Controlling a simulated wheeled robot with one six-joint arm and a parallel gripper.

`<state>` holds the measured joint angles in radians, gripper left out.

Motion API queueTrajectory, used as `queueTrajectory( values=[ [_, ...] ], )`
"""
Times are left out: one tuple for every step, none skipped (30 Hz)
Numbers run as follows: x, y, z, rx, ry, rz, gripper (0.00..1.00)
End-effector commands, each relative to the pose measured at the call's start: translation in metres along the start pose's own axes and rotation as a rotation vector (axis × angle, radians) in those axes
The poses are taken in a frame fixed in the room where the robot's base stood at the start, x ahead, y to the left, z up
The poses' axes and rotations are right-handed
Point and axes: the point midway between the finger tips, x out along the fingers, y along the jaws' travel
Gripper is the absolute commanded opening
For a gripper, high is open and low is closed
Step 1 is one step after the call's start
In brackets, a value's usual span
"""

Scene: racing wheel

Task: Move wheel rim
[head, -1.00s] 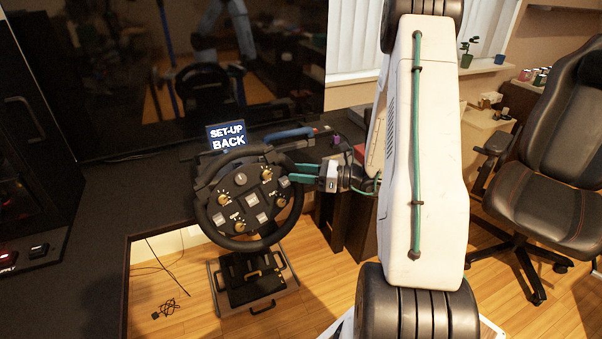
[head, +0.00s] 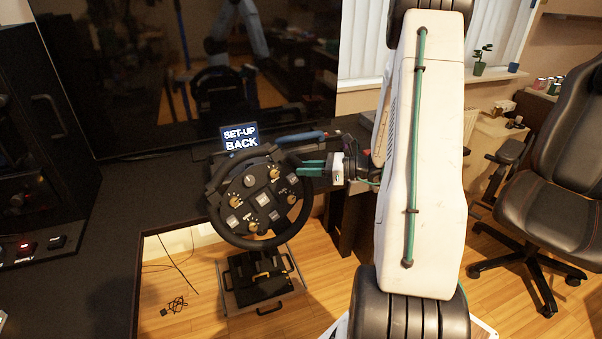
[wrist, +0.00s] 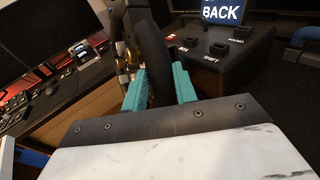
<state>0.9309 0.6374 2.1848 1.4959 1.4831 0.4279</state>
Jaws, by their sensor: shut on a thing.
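The black racing wheel with its round rim (head: 231,237) stands at the desk's edge, left of my arm in the head view. Its face carries several knobs and square buttons. My gripper (head: 299,168) reaches in from the right with teal fingers at the rim's upper right side. In the wrist view the teal fingers (wrist: 159,88) lie on both sides of the black rim (wrist: 151,50) and are shut on it. The fingertips' far ends are partly hidden by the rim.
A small screen (head: 240,138) reading "SET-UP BACK" stands behind the wheel. Black pedals (head: 262,280) sit on the wooden floor below. A dark desk (head: 105,215) spreads left, and an office chair (head: 550,180) stands at the right.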

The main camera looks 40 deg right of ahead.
Motion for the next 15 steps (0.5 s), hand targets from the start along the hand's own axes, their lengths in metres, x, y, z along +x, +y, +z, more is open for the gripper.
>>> queueTrajectory(
  values=[
    [0.0001,0.0002,-0.0003,0.001,0.0,0.001,0.0],
    [0.0001,0.0002,-0.0003,0.001,0.0,0.001,0.0],
    [0.0001,0.0002,-0.0004,0.002,0.0,0.001,0.0],
    [0.0001,0.0002,-0.0004,0.002,0.0,0.001,0.36],
    [0.0001,0.0002,-0.0004,0.002,0.0,0.001,0.45],
    [0.0001,0.0002,-0.0004,0.002,0.0,0.001,0.49],
    [0.0001,0.0002,-0.0004,0.002,0.0,0.001,0.49],
    [0.0001,0.0002,-0.0004,0.002,0.0,0.001,0.49],
    [0.0001,0.0002,-0.0005,0.002,0.0,0.0,0.49],
    [0.0001,0.0002,-0.0004,0.002,0.0,0.0,0.49],
    [0.0001,0.0002,-0.0004,0.002,0.0,0.0,0.49],
    [0.0001,0.0002,-0.0004,0.002,0.0,0.0,0.49],
    [0.0,0.0001,-0.0004,0.002,0.0,0.0,0.49],
    [-0.0004,0.0001,-0.0004,0.002,0.0,0.0,0.49],
    [-0.0018,-0.0001,-0.0004,0.002,0.0,-0.001,0.49]
  ],
)
